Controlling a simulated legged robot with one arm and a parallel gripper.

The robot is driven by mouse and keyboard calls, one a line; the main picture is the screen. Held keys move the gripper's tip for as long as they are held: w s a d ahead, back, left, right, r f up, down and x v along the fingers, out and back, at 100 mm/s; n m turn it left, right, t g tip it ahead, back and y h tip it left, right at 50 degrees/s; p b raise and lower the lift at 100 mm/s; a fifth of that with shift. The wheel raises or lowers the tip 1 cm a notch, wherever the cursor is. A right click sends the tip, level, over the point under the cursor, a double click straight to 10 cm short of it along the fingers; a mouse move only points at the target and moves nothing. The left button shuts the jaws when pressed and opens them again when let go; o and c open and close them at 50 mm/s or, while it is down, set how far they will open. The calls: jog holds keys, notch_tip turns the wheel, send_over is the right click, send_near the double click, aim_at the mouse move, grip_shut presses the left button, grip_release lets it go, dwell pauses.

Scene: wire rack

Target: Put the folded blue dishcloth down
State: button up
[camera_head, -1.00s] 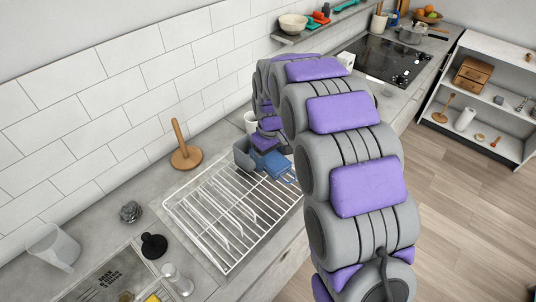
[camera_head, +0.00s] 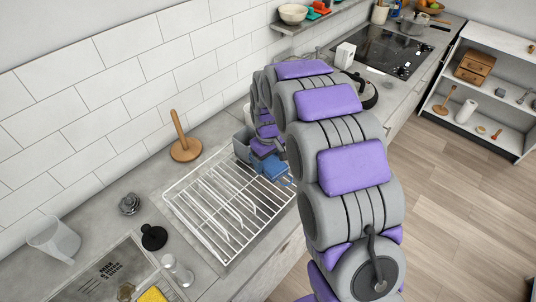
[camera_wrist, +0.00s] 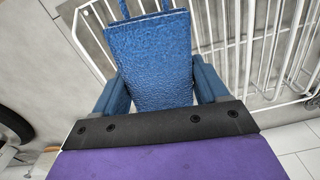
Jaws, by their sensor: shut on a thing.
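The folded blue dishcloth (camera_wrist: 150,60) fills the middle of the wrist view, with a loop at its far end. My gripper (camera_wrist: 158,95) is shut on it, with a blue finger on each side of the cloth. In the head view the dishcloth (camera_head: 277,166) shows small at the far right part of the white wire rack (camera_head: 215,243). The rack's wires also show behind and to the right of the cloth in the wrist view (camera_wrist: 257,55). I cannot tell whether the cloth touches the rack. My arm hides part of the rack's right side.
A grey container (camera_head: 242,143) stands at the rack's far end, close to my gripper. A wooden holder (camera_head: 184,147) stands by the wall. A black stopper (camera_head: 153,237), a glass (camera_head: 176,270) and a clear jug (camera_head: 55,240) are near the sink. Much of the rack is bare.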

aim_at(268, 184)
jog(key=shift+a+f+b, duration=0.1)
jog(key=shift+f+b, duration=0.25)
jog(key=shift+f, duration=4.05)
jog(key=shift+s+f, duration=0.1)
jog(key=shift+f, duration=0.1)
jog(key=shift+f, duration=0.45)
jog(key=o, duration=1.2)
jog(key=shift+c, duration=0.2)
jog(key=shift+r+p, duration=0.1)
jog(key=shift+p, duration=0.2)
jog(key=shift+r+p, duration=1.35)
jog(key=shift+r, duration=3)
